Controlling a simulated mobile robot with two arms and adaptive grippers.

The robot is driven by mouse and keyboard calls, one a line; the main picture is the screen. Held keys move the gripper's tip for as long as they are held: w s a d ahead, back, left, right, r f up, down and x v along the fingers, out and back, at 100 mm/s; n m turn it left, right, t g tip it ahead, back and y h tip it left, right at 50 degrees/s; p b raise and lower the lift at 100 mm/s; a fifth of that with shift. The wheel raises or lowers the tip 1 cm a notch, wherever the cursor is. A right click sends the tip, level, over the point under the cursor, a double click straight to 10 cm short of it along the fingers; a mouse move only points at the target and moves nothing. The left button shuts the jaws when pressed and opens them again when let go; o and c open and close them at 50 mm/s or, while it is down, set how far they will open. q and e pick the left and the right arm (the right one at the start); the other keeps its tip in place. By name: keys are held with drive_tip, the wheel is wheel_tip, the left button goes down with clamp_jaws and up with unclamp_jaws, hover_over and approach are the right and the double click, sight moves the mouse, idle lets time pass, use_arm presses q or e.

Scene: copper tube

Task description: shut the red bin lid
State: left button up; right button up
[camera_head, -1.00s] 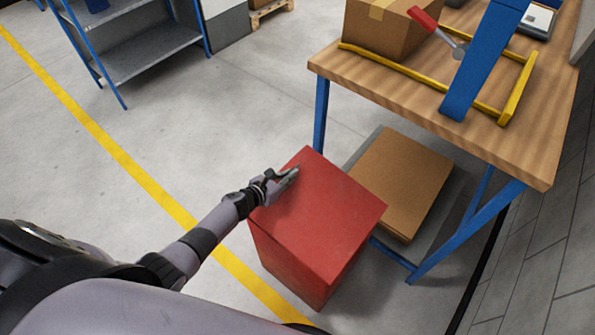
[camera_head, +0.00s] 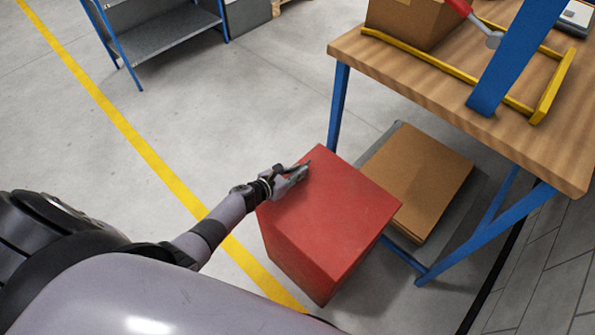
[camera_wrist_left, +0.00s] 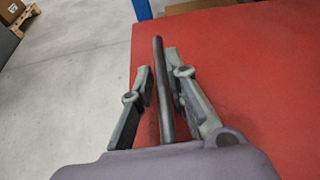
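The red bin (camera_head: 330,225) stands on the floor by the workbench. Its lid (camera_head: 340,205) looks flat and level on top, and I see no gap along its edges. My left gripper (camera_head: 300,172) is at the left edge of the lid, low over or touching it; I cannot tell which. In the left wrist view its fingers (camera_wrist_left: 160,85) are apart, with a dark thin rod (camera_wrist_left: 161,80) between them over the red lid (camera_wrist_left: 240,80). I cannot tell whether they grip the rod. My right gripper is not in view.
The wooden workbench (camera_head: 400,72) with blue legs stands right of the bin, holding a cardboard box (camera_head: 400,20) and a yellow frame (camera_head: 548,90). A brown box (camera_head: 425,175) lies beneath it. Grey shelves (camera_head: 165,35) stand at the back left. The floor left is clear.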

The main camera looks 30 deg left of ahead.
use_arm(q)
drive_tip(key=o, duration=0.3)
drive_tip(key=shift+d, duration=0.1)
drive_tip(key=v, duration=1.2)
idle(0.3)
